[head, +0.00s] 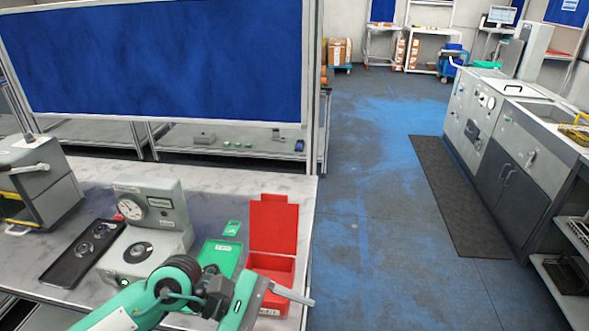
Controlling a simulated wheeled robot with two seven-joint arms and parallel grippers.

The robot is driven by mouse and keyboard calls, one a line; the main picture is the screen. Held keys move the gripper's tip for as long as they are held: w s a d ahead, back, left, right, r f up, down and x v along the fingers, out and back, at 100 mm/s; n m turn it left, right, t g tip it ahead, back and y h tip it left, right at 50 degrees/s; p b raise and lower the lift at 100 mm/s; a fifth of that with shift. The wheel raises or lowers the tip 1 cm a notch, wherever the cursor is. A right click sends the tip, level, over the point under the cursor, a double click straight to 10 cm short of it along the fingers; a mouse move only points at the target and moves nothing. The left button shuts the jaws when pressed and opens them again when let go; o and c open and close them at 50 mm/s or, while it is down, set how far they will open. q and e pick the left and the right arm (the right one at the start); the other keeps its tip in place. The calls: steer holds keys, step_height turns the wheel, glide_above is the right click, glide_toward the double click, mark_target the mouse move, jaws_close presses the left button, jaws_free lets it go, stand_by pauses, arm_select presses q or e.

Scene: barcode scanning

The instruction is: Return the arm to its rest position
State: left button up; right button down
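My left arm comes in from the bottom left, in green and black. Its gripper (291,294) is over the front right part of the workbench, in front of an open red box (273,226). A grey finger points right, past the box's front corner. The fingertips overlap in this view, so whether they are open or shut cannot be told. No held object can be made out. My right arm and gripper are not in view.
A grey dial instrument (160,207), a black tray (65,270) with round parts, a green tray (220,252) and a small green card (232,228) are on the workbench (215,185). A blue panel (160,60) stands behind.

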arm_select(q)
steer(key=w+a+r+n+t+h, duration=0.2)
steer(key=w+r+n+t+h, duration=0.2)
steer(key=r+n+t+h, duration=1.05)
steer(key=w+a+f+n+t+y, duration=0.35)
steer(key=n+y, duration=0.45)
steer(key=n, duration=0.3)
steer(key=w+a+f+n+t+y, duration=0.2)
steer(key=a+n+t+y, duration=0.25)
steer(key=n+y, duration=0.55)
steer(key=a+f+n+g+y, duration=0.2)
steer(key=a+f+n+y, duration=0.3)
steer(key=f+n, duration=0.3)
steer(key=a+f+n+g+y, duration=0.3)
steer(key=a+f+n+y, duration=0.2)
steer(key=f+n, duration=0.25)
steer(key=s+a+f+n+g, duration=0.2)
steer(key=s+f+n+g, duration=0.85)
steer(key=s+f, duration=0.75)
step_height(320, 180, down, 29)
steer(key=s+m+g, duration=0.2)
steer(key=s+g, duration=0.1)
steer(key=s+a+f, duration=0.3)
steer(key=s+f, duration=1.6)
steer(key=f, duration=0.1)
steer(key=shift+a+g, duration=0.15)
steer(key=shift+g, duration=0.25)
